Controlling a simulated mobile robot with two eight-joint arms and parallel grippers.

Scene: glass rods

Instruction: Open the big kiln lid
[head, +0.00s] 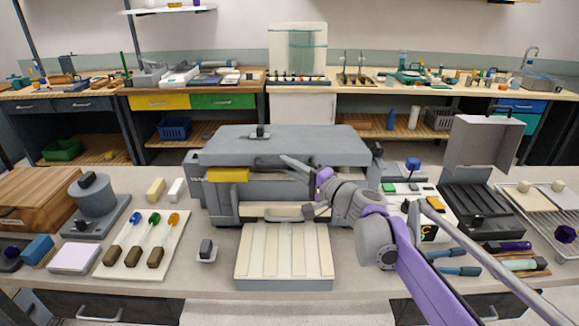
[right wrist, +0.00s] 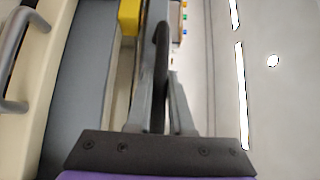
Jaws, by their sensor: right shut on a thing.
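The big kiln (head: 270,190) is a wide grey box in the middle of the bench in the head view. Its lid (head: 300,145) is a flat grey slab on top; it looks level and lowered. My right gripper (head: 290,163) reaches in from the right to the lid's front edge. In the right wrist view its two grey fingers (right wrist: 160,105) are closed on a dark bar, the lid handle (right wrist: 161,45). My left gripper is not in view.
A yellow block (head: 228,175) is at the kiln's front left. A slatted cream tray (head: 285,257) lies in front. A board with glass-tipped tools (head: 143,245) is at left; a small case with its lid raised (head: 484,145) is at right.

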